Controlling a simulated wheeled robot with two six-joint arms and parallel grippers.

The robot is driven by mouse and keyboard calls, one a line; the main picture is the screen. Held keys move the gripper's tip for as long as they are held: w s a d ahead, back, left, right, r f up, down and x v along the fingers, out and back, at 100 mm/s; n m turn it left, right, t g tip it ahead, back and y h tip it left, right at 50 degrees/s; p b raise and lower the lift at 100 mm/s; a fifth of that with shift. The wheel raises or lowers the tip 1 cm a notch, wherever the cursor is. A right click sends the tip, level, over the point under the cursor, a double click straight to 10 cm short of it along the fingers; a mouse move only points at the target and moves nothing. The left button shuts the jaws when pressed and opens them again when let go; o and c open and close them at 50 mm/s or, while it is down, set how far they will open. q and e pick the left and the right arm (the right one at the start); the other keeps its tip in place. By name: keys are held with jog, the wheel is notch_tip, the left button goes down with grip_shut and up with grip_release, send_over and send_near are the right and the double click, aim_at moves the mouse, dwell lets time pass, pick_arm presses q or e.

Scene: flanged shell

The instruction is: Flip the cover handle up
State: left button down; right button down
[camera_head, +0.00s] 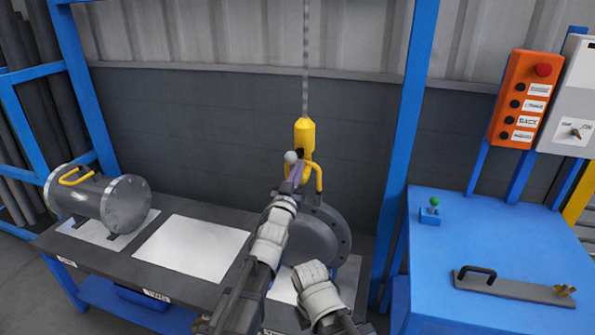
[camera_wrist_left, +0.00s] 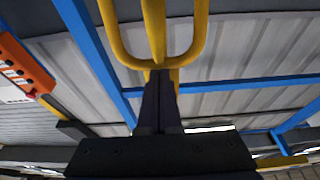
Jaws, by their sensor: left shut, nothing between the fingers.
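A round grey flanged cover (camera_head: 330,238) with bolt holes stands at the right end of the dark table, partly hidden by my arms. A yellow handle (camera_head: 319,178) rises at its top, just under a yellow hoist block (camera_head: 304,132). My left gripper (camera_head: 298,172) is shut and empty at the left side of this handle. In the left wrist view the shut fingers (camera_wrist_left: 160,78) point at the bottom of a yellow U-shaped loop (camera_wrist_left: 201,40); whether they touch it I cannot tell. My right arm's wrist shows low in the head view, but its gripper does not.
A grey cylinder shell (camera_head: 88,205) with a yellow handle lies at the left on the table (camera_head: 190,208). A chain (camera_head: 305,60) hangs above the hoist block. A blue post (camera_head: 402,150) and a blue bench (camera_head: 480,240) stand to the right. A white sheet (camera_head: 190,250) lies bare.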

pick_arm(q)
jog(key=shift+s, duration=0.1)
dwell(0.5)
jog(key=s+a, duration=0.3)
jog(key=s, duration=0.6)
jog(key=shift+s, duration=0.15)
pick_arm(e)
jog(key=shift+s+a+f, duration=0.1)
jog(key=shift+s+a, duration=0.3)
jog(key=shift+a, duration=0.15)
pick_arm(q)
jog(key=shift+f, duration=0.15)
